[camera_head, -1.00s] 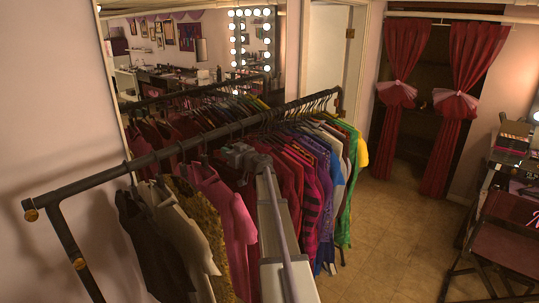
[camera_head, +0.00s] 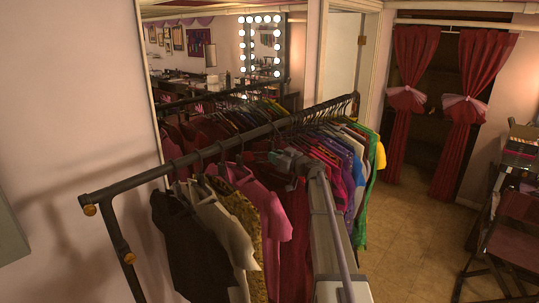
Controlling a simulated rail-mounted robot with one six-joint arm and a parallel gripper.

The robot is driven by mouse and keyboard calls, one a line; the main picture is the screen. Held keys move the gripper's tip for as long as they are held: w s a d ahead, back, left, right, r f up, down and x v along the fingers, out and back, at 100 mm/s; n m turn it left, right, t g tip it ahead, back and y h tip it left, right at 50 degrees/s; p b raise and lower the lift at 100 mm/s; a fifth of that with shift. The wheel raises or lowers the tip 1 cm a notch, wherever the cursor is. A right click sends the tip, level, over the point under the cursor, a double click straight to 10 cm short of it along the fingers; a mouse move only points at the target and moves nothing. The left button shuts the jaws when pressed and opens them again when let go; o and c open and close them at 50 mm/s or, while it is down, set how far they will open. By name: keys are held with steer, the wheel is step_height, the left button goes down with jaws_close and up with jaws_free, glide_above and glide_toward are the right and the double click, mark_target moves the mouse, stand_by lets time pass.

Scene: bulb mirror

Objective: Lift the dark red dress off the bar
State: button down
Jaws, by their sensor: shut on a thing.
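The dark red dress (camera_head: 297,235) hangs among the clothes on the black bar (camera_head: 225,146), just right of a pink garment (camera_head: 268,205). My gripper (camera_head: 275,157) is at the top of the dress, close under the bar, and is shut on it. My gripper and arm hide part of the dress's right side. The exact grip point and the hanger hook are too small to make out. The dress still hangs at bar height.
A black garment (camera_head: 190,250), a cream one (camera_head: 228,235) and a mustard one (camera_head: 243,215) hang to the left. Several coloured clothes (camera_head: 345,160) crowd the bar's far end. A mirror (camera_head: 210,60) stands behind. The tiled floor (camera_head: 420,230) is open at right.

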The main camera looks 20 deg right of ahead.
steer(key=v, duration=4.8)
steer(key=shift+s+r, duration=0.15)
steer(key=shift+s, duration=0.25)
